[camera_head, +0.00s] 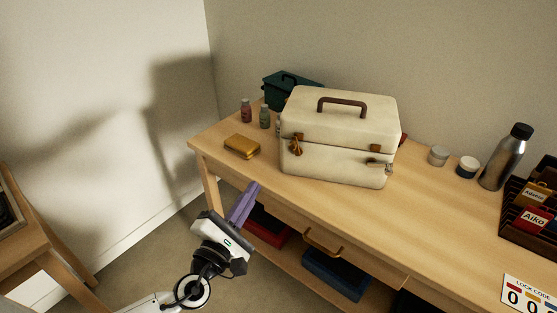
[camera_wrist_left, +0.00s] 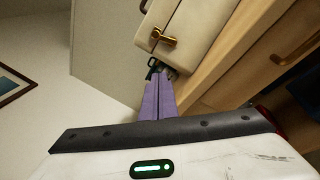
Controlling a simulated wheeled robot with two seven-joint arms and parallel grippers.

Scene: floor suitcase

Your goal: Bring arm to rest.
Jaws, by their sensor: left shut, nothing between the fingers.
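My left gripper (camera_head: 253,188) has purple fingers, pressed together with nothing between them. In the head view it is in front of the table's front edge, below and to the left of the cream case. Its fingers also show in the left wrist view (camera_wrist_left: 157,85), pointing towards the case. The cream case (camera_head: 335,165) stands closed on the table, with a brown handle on its lid and brass latches on its front. It fills the top of the left wrist view (camera_wrist_left: 185,25). My right gripper is in neither view.
The wooden table (camera_head: 420,215) has a drawer with a handle (camera_head: 322,243) and a lower shelf holding red and blue boxes. On top are a yellow box (camera_head: 242,146), small bottles, a teal box (camera_head: 290,88), jars, a steel bottle (camera_head: 506,157) and a dark rack (camera_head: 530,208). Another wooden piece stands left.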

